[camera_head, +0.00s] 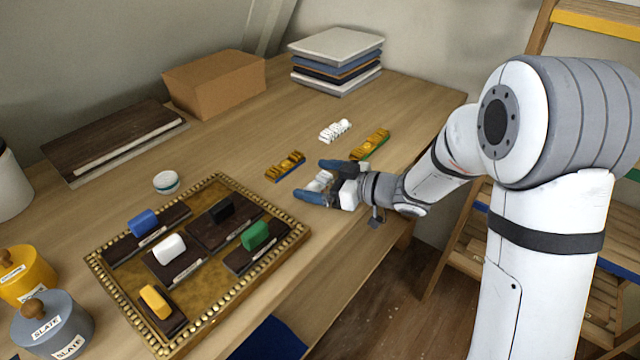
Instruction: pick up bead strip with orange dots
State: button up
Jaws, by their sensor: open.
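Several small bead strips lie on the wooden table. A gold strip with a blue edge (285,166) lies left of my gripper. A white strip (335,130) lies farther back. A small white object (319,181), maybe another strip, shows between the fingers, partly hidden. I cannot make out orange dots on any strip at this size. My gripper (320,180) is open, low near the table's right edge, its fingers pointing left. I cannot tell whether it touches the white object.
A gold-framed tray (101,273) holds dark plaques with coloured blocks at front left. A round white-lidded tin (166,182) stands behind it. A cardboard box (214,82), stacked books (336,58) and a dark board (110,135) sit at the back. Bare wood lies around the strips.

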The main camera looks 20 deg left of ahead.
jog(key=c, duration=1.1)
